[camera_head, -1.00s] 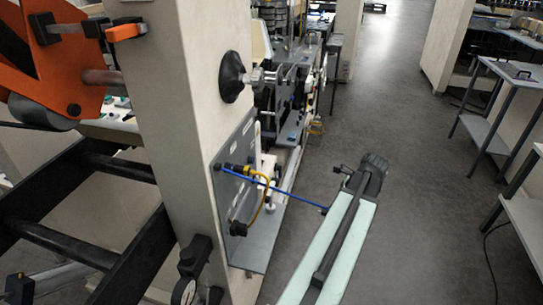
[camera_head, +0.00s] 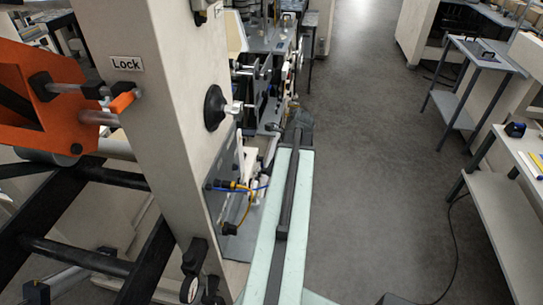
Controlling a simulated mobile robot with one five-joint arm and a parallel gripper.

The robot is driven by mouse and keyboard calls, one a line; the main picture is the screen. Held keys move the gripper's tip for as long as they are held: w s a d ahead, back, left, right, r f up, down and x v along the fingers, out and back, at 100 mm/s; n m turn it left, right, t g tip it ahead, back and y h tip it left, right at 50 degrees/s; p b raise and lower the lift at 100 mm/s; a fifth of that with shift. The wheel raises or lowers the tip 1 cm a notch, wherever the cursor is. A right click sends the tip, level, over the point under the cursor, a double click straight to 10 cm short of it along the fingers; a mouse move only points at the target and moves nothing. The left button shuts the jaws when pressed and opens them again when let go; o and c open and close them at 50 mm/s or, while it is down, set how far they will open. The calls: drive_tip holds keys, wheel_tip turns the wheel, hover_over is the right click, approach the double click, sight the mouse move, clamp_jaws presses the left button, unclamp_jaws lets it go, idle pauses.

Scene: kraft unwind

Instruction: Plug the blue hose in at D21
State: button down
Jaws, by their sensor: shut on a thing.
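The blue hose (camera_head: 256,188) runs from the grey panel on the side of the pale column toward my arm, where its far part is hidden behind the pale green arm. Its near end meets a dark fitting (camera_head: 218,185) on the panel. My gripper (camera_head: 298,126) is at the far end of the arm, to the right of the panel. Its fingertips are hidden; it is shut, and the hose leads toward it. The grey panel (camera_head: 232,160) shows small pale marks. No D21 label can be read.
A yellow hose (camera_head: 247,208) loops from the panel to a black fitting. A black knob (camera_head: 214,107) juts from the column above. An orange bracket (camera_head: 45,100) and dark rollers stand left. The aisle floor (camera_head: 370,140) is clear; side tables (camera_head: 475,75) line the right.

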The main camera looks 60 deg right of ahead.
drive_tip(key=shift+w+f, duration=0.1)
drive_tip(key=w+a, duration=0.2)
drive_tip(key=w, duration=0.4)
idle(0.5)
drive_tip(key=shift+w+a, duration=0.3)
drive_tip(key=shift+w, duration=0.65)
idle(2.3)
drive_tip(key=c, duration=1.3)
unclamp_jaws()
drive_tip(key=shift+o, duration=0.2)
drive_tip(key=a+p+v, duration=0.1)
drive_tip(key=p+v, duration=0.6)
drive_tip(key=shift+d+r, duration=0.4)
drive_tip(key=shift+d, duration=0.15)
drive_tip(key=shift+s, duration=0.1)
